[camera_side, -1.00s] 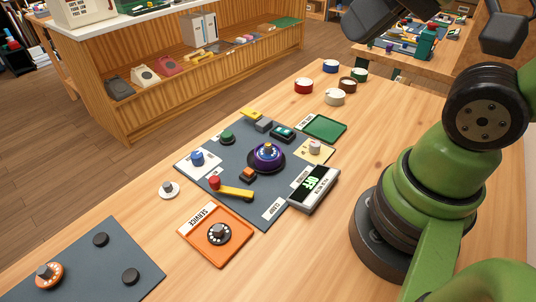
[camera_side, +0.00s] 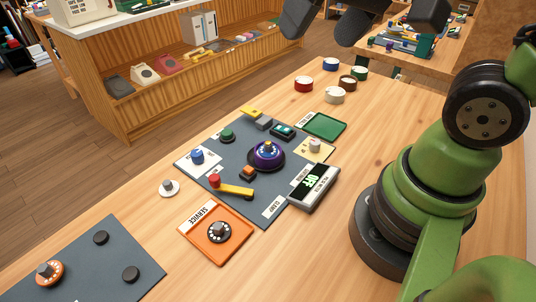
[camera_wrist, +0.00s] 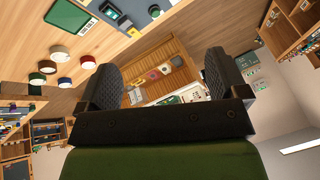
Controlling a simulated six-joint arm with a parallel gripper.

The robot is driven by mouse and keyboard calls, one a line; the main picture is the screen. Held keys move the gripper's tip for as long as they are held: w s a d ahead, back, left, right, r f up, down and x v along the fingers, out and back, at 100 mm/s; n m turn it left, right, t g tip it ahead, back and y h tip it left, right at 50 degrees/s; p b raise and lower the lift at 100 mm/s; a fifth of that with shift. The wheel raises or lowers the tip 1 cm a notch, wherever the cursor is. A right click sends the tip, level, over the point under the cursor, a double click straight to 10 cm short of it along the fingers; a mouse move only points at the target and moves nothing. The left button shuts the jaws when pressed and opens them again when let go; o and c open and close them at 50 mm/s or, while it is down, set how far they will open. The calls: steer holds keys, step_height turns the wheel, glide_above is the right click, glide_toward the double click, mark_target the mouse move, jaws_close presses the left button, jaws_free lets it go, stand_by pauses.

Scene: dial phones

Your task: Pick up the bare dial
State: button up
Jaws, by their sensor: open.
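A white disc with a grey knob (camera_side: 169,187) lies alone on the bare wood, left of the grey work mat. A black dial with white dots (camera_side: 218,231) sits in the orange SERVICE tray (camera_side: 188,236). An orange dial with a grey knob (camera_side: 49,273) sits on the dark mat at the lower left. No label tells which one is the bare dial. My gripper (camera_wrist: 163,80) is open and empty, its two dark fingers wide apart. In the side view it is partly cut off at the top edge, well above and away from these dials.
The grey work mat (camera_side: 240,212) holds a purple dial phone (camera_side: 267,154), a yellow lever (camera_side: 237,191), buttons and a meter reading OFF (camera_side: 314,184). A green tray (camera_side: 324,125) and several round tins stand farther back. Bare wood lies left and right of the mat.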

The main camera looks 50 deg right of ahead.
steer(key=w+d+f+g+h, duration=0.1)
steer(key=w+f+g, duration=0.2)
steer(key=w+f, duration=0.55)
steer(key=g, duration=0.2)
glide_toward(269, 146)
steer(key=f, duration=0.5)
steer(key=shift+w+a+f, duration=0.1)
steer(key=shift+w+a, duration=0.15)
step_height(269, 146, down, 6)
steer(key=shift+s+d+r, duration=0.1)
steer(key=shift+d, duration=0.05)
steer(key=c, duration=1)
